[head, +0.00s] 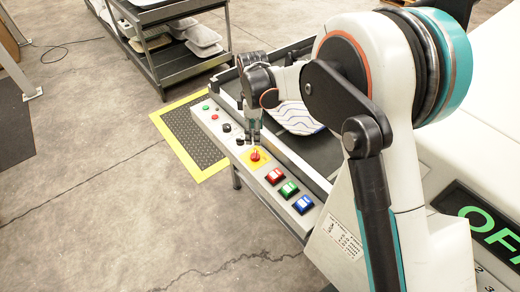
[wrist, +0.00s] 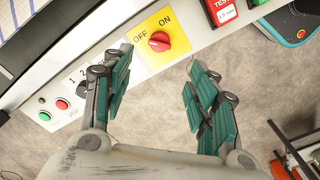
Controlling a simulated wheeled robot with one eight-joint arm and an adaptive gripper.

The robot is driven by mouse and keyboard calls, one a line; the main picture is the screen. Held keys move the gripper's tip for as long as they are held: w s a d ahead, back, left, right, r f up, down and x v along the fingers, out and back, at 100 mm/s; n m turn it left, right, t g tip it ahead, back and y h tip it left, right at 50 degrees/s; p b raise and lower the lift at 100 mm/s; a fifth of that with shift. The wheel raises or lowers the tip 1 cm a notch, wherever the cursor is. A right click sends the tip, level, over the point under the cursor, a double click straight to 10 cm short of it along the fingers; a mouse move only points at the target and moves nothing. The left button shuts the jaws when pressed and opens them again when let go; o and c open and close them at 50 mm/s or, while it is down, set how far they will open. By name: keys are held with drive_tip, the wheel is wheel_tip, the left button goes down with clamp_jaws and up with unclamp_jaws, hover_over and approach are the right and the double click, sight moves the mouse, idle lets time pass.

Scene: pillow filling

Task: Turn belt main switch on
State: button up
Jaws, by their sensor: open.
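The belt main switch is a red rotary knob (head: 255,155) on a yellow plate on the long grey control panel. In the wrist view the red knob (wrist: 159,41) has OFF printed to its left and ON above it. I cannot clearly tell which mark it points to. My gripper (head: 254,138) is just above the panel at the yellow plate. In the wrist view my gripper (wrist: 160,58) is open, its teal-padded fingers on either side of the knob, with nothing between them. Contact with the panel cannot be seen.
Red (head: 274,176), green (head: 289,189) and blue (head: 303,204) push switches line the panel's near end. Small buttons and black knobs line the far end. A striped pillow (head: 297,118) lies on the belt. A yellow-edged mat (head: 191,139) and a tray rack (head: 174,70) stand beyond.

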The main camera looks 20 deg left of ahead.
sight(255, 154)
wheel_tip(255, 154, down, 12)
drive_tip(key=b, duration=0.4)
drive_tip(key=shift+r, duration=0.1)
drive_tip(key=c, duration=1.1)
